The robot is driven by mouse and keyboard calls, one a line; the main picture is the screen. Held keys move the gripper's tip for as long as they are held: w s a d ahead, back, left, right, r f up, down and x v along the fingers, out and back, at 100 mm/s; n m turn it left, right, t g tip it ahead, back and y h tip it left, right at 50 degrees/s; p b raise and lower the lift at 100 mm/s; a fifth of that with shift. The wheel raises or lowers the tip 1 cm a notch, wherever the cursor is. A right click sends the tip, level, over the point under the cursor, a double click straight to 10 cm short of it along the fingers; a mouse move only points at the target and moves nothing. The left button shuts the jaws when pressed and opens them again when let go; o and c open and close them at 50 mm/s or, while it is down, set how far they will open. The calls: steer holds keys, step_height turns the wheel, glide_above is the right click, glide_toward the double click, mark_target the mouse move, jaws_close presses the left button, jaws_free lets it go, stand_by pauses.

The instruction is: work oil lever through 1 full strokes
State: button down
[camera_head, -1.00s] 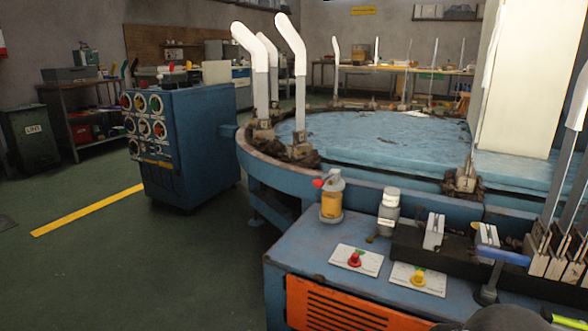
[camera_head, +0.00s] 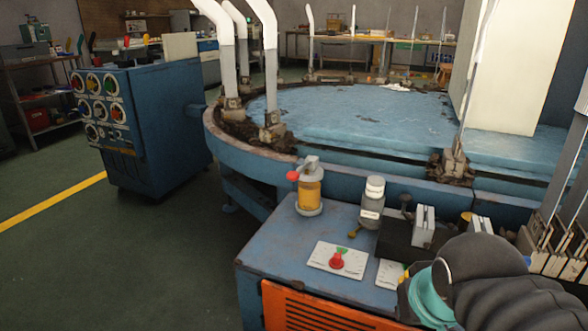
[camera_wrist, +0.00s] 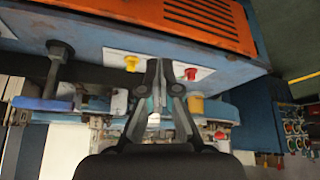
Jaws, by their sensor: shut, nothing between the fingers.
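An amber oil cup (camera_head: 309,190) with a grey cap and a red knob (camera_head: 292,176) on its side stands upright on the blue machine bench. In the wrist view the amber cup (camera_wrist: 196,103) shows upside down, right of my gripper. A lever with a blue handle (camera_wrist: 42,104) shows at the left of the wrist view; my arm hides it in the head view. I cannot tell for certain which is the oil lever. My gripper (camera_wrist: 159,68) is shut and empty, seen in the wrist view between the yellow and red buttons, apart from the red knob.
The bench carries a red button (camera_head: 337,260), a yellow button (camera_wrist: 131,62) and a grey bottle (camera_head: 372,203). Behind it is the blue round table (camera_head: 370,125) with upright white sock forms (camera_head: 270,75). A blue control cabinet (camera_head: 150,130) stands left; green floor lies between.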

steer(key=w+a+r+n+p, duration=0.1)
steer(key=w+r+p, duration=0.1)
steer(key=w+r, duration=0.5)
step_height(320, 180, up, 12)
steer(key=n+t+p, duration=0.2)
steer(key=n+p, duration=0.4)
steer(key=p, duration=0.4)
glide_above(293, 172)
steer(key=w, duration=0.1)
steer(key=shift+d+f+h, duration=0.1)
steer(key=shift+f+h, duration=0.1)
steer(key=shift+h, duration=0.2)
steer(key=shift+f+b, duration=0.2)
steer(key=shift+b, duration=0.2)
steer(key=f+b, duration=0.4)
steer(key=f, duration=0.1)
steer(key=s+f+b, duration=0.1)
steer(key=f+b, duration=0.2)
steer(key=shift+f, duration=0.2)
steer(key=shift+f+b, duration=0.35)
steer(key=shift+f, duration=0.05)
